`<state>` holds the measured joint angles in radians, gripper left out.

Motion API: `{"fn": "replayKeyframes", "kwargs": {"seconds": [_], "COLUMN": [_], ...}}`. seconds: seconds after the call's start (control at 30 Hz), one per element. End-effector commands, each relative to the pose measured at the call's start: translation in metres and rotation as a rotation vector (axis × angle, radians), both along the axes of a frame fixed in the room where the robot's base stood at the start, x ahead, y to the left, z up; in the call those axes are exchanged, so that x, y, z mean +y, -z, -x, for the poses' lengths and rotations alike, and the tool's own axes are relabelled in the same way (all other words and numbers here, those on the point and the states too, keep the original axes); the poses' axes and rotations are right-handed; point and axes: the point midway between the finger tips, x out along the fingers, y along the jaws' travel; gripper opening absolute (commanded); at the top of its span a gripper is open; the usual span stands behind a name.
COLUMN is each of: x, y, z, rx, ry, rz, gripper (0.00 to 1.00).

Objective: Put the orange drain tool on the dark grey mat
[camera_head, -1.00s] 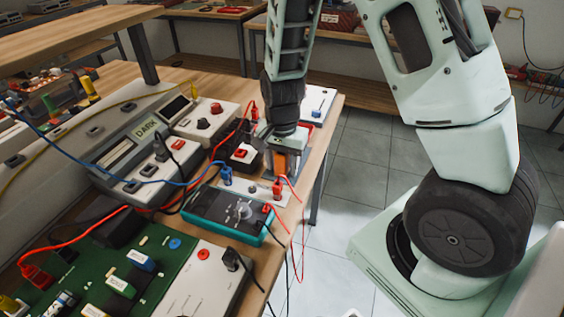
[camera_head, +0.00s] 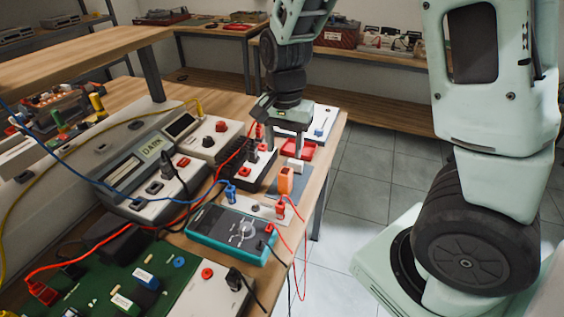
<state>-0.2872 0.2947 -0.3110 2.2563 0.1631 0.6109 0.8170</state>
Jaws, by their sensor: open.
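The orange drain tool (camera_head: 286,181) stands upright on the bench near its right edge. A dark blue-grey mat (camera_head: 303,180) shows around it, and the tool appears to rest on this mat; its base is partly hard to make out. My gripper (camera_head: 286,146) is above and behind the tool, apart from it. Its fingers point down, open, with nothing seen between them.
A red tray (camera_head: 300,149) lies behind the tool, and a small white block (camera_head: 296,165) is close by it. A teal-edged meter (camera_head: 233,234) with red and black leads lies in front. A black box (camera_head: 258,165) stands at left.

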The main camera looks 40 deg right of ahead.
Motion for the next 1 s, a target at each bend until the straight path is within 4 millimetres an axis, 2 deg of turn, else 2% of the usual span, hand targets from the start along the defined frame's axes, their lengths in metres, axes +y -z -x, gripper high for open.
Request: {"fn": "replayKeyframes", "kwargs": {"seconds": [0.07, 0.17, 0.2, 0.3, 0.4, 0.5, 0.6, 1.0], "x": [0.022, 0.07, 0.092, 0.136, 0.161, 0.172, 0.176, 0.177], "y": [-0.007, -0.018, -0.024, -0.037, -0.044, -0.047, -0.048, -0.047], "z": [0.009, 0.037, 0.054, 0.101, 0.145, 0.176, 0.192, 0.196], "rx": [-0.002, -0.009, -0.014, -0.03, -0.042, -0.047, -0.047, -0.046], "ry": [-0.109, -0.391, -0.538, -0.913, -1.24, -1.474, -1.601, -1.632], "rz": [-0.021, -0.06, -0.073, -0.088, -0.077, -0.056, -0.04, -0.037], "gripper": [0.49, 0.49, 0.49, 0.49, 0.49, 0.49, 0.49, 0.49]}}
